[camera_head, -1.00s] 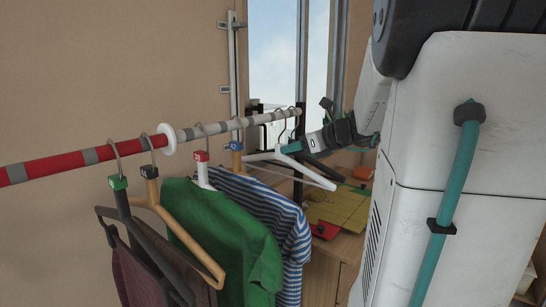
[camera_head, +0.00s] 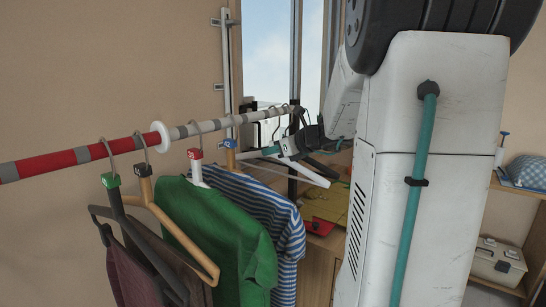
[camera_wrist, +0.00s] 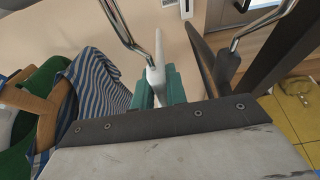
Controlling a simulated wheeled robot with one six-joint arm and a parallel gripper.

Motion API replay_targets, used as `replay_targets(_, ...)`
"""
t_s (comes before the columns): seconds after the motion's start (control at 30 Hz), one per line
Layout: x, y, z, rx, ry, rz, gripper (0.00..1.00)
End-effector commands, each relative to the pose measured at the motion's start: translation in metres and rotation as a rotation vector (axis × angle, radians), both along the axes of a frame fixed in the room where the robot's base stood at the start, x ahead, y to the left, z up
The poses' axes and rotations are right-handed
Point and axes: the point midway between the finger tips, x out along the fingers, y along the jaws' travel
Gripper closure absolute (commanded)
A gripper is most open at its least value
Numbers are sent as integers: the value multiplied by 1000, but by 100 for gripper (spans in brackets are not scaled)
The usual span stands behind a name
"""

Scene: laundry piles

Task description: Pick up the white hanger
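The white hanger (camera_head: 316,177) hangs empty near the far end of the rail, beyond the blue-striped shirt. In the wrist view, the white hanger (camera_wrist: 158,62) stands between my gripper's two teal fingers, under its metal hook. My gripper (camera_head: 277,149) is at the hanger's upper part, just below the rail. The fingers of my gripper (camera_wrist: 159,86) lie close against both sides of the hanger and look shut on it. My gripper's body hides the hanger's lower part in the wrist view.
The rail (camera_head: 225,122) also holds a green shirt (camera_head: 222,225), a striped shirt (camera_head: 268,200) and wooden and dark hangers. A dark hanger (camera_wrist: 222,65) is close on the right of the white one. A wooden cabinet (camera_head: 318,268) stands below.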

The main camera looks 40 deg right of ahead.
Motion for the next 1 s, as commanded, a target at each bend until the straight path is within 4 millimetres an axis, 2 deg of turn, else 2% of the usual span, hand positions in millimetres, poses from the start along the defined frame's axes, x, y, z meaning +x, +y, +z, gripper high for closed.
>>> replay_targets(0.43, 0, 0, 5, -1, -1, 0, 100)
replay_targets(0.57, 0, 0, 17, -2, -2, 0, 100)
replay_targets(0.7, 0, 0, 38, -4, -3, 1, 100)
replay_targets(0.87, -35, -6, 39, 0, -1, -6, 100)
replay_targets(1.0, -76, -13, 43, -2, 0, -9, 100)
